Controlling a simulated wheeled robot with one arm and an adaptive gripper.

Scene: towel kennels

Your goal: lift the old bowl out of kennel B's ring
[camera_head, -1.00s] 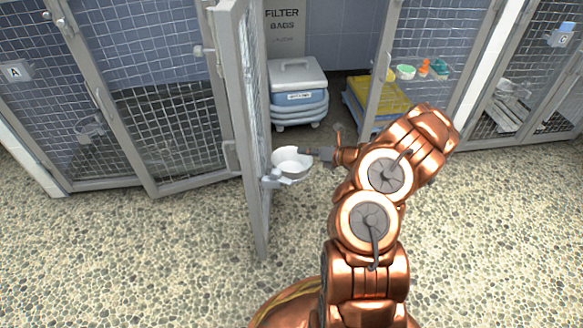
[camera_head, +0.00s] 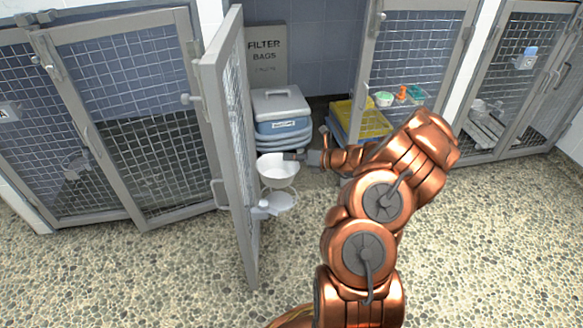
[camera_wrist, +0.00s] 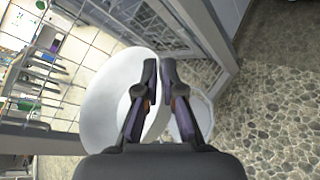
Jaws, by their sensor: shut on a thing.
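The old bowl (camera_head: 278,170) is white and hangs just above the pale ring (camera_head: 280,203) on the open mesh door (camera_head: 238,150); a small gap shows between them. My gripper (camera_head: 299,157) is shut on the bowl's rim at its right side. In the wrist view the fingers (camera_wrist: 158,66) pinch the edge of the bowl (camera_wrist: 103,98), which looks roughly level. The ring (camera_wrist: 199,112) shows partly behind the fingers, below the bowl. The fingers hide part of the rim.
The open door stands close to the bowl's left. Closed kennels stand left and right. The pebbled floor (camera_head: 480,250) in front is clear.

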